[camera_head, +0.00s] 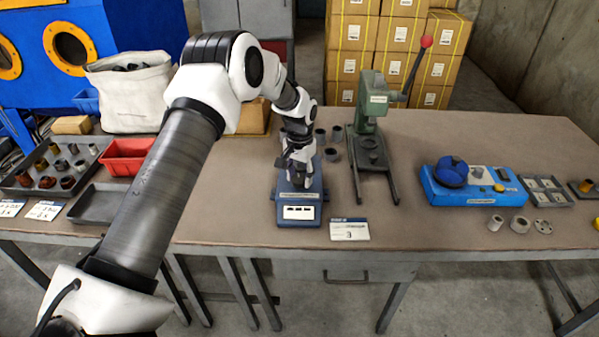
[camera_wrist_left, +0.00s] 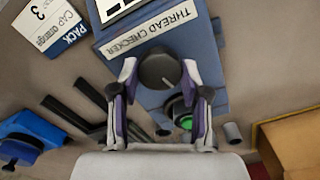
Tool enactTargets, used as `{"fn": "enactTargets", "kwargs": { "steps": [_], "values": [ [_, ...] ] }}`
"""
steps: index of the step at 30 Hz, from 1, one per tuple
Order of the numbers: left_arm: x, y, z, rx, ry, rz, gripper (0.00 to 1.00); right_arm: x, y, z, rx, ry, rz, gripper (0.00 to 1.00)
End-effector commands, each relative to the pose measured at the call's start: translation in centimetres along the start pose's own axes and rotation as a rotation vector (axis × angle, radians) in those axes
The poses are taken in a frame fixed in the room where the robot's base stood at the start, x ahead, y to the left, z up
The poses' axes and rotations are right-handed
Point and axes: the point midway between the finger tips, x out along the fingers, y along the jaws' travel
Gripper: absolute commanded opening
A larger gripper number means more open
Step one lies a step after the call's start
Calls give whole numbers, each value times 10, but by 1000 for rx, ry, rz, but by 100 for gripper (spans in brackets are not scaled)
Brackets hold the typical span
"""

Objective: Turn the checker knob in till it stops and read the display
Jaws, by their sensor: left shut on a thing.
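The blue thread checker (camera_head: 298,195) stands on the table near its front edge, with a white display (camera_head: 298,212) on its front. The display shows a few dark marks, too small to read. In the left wrist view the checker's body (camera_wrist_left: 215,62) carries a "THREAD CHECKER" label, and the display (camera_wrist_left: 112,8) is cut off by the top edge. The round dark knob (camera_wrist_left: 158,72) sits between the fingertips of my left gripper (camera_wrist_left: 160,82), which is shut on it. In the head view my left gripper (camera_head: 298,175) hides the knob. My right gripper is not in view.
A green lever press (camera_head: 370,125) stands just right of the checker. A number 3 card (camera_head: 349,230) lies at the front edge. Small grey cylinders (camera_head: 331,154) stand behind. A blue fixture (camera_head: 475,185) is farther right. A red bin (camera_head: 125,157) and part trays are left.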

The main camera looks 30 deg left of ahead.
Motion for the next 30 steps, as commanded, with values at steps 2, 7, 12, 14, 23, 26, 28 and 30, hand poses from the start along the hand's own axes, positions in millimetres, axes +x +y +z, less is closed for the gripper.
{"fn": "enactTargets", "kwargs": {
  "steps": [2,7,12,14,23,26,28,30],
  "values": [
    [0,0,0,51,-2,0,11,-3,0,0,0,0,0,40],
    [1,0,0,142,-2,0,11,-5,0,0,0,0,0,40],
    [1,0,0,195,-2,0,11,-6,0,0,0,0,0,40],
    [1,0,0,205,-2,0,11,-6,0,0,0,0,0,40],
    [1,0,0,216,-2,0,11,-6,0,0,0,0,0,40],
    [1,0,0,215,-2,0,11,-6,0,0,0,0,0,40],
    [1,0,0,215,-2,0,57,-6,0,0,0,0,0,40],
    [1,0,0,215,-2,0,72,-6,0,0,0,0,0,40]
  ]
}}
